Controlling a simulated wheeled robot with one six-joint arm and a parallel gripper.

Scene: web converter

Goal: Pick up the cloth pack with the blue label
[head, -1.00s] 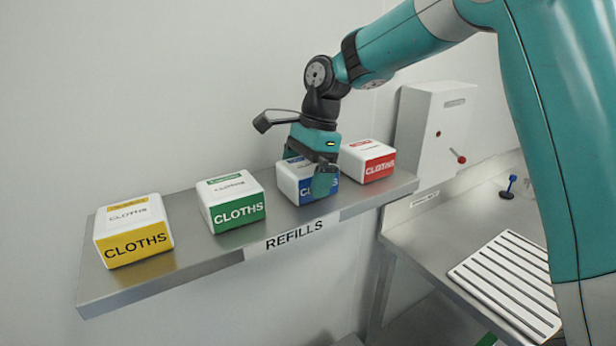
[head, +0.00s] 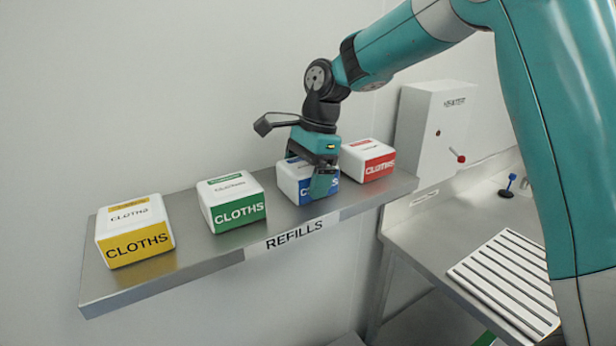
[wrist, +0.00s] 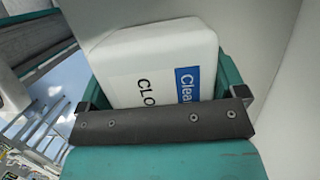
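The cloth pack with the blue label (head: 292,176) is a white block on the shelf, third from the left. My gripper (head: 318,180) is over it from above, with one teal finger in front of its blue face, hiding part of the lettering. In the wrist view the white pack (wrist: 158,55), with its blue label strip, lies between the teal fingers of my gripper (wrist: 165,85). I see no clear gap at its sides, but cannot tell whether the fingers press on it. The pack looks level on the shelf.
The metal shelf (head: 175,283) is labelled REFILLS. A yellow-label pack (head: 135,232) and a green-label pack (head: 232,203) stand left; a red-label pack (head: 368,160) stands close on the right. A white box (head: 436,125) with a red-knobbed lever stands beyond, above a lower bench (head: 425,255).

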